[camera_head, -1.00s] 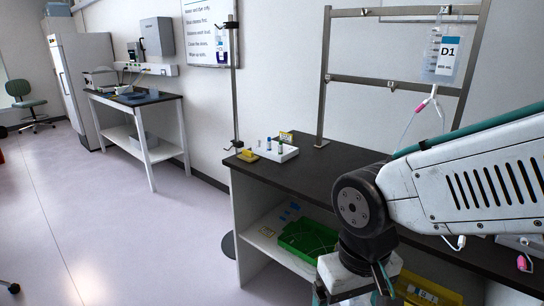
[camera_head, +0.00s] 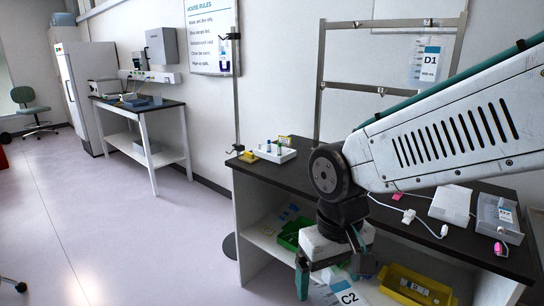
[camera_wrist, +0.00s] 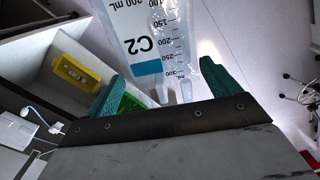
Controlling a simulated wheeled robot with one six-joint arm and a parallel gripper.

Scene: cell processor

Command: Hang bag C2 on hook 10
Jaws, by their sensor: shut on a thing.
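Bag C2 (camera_head: 346,297), clear with a white and blue label, hangs below my gripper (camera_head: 334,273) at the bottom of the head view, in front of the bench. In the wrist view, bag C2 (camera_wrist: 150,45) lies between the teal fingers of my gripper (camera_wrist: 163,85), its narrow port end towards the palm. My gripper is shut on it. The metal rack (camera_head: 320,60) stands on the bench with small hooks on two crossbars. The hook numbers are too small to read, so I cannot tell which is hook 10. Bag D1 (camera_head: 430,62) hangs at the upper right.
The dark bench top (camera_head: 270,172) carries a white tray (camera_head: 272,154) with small items at left and white devices (camera_head: 452,204) with tubing at right. Below are a green bin (camera_head: 290,236) and a yellow bin (camera_head: 418,286). The floor at left is clear.

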